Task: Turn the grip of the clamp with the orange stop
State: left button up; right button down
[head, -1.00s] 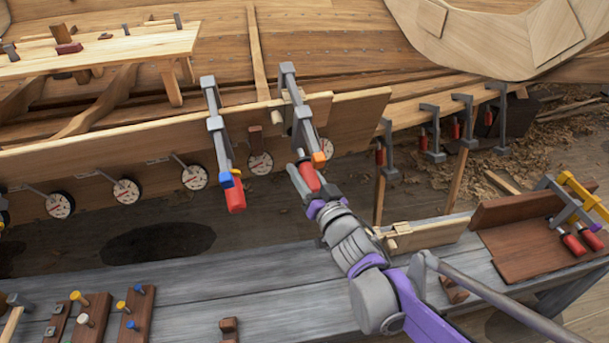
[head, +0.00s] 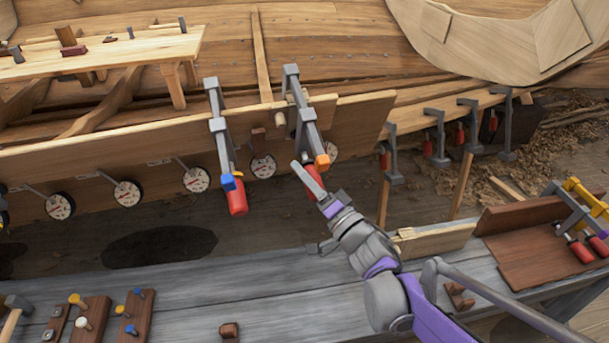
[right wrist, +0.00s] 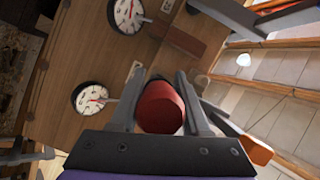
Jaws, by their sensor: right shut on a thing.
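The clamp with the orange stop (head: 322,161) is grey and hangs over the top edge of the planks at the hull's side. Its red grip (head: 312,194) points down toward me, partly hidden by my fingers. My right gripper (head: 315,184) is shut on this grip, one finger on each side. In the right wrist view the grip's round red end (right wrist: 160,106) sits between the two dark fingers, and the orange stop (right wrist: 249,150) shows at lower right. My left gripper is not in view.
A similar clamp with a blue stop (head: 229,183) and red grip hangs close on the left. Round dials (head: 196,180) line the plank. A grey bench (head: 270,285) lies below, with a wooden tray holding clamps (head: 578,220) at right.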

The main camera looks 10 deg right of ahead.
jog(key=shift+m, duration=0.3)
dwell(0.4)
jog(key=shift+c, duration=1.9)
grip_release()
jog(key=shift+s, duration=0.1)
jog(key=p+v, duration=0.1)
jog(key=v, duration=0.9)
jog(key=shift+s+d+f, duration=0.15)
jog(key=shift+s+d, duration=0.1)
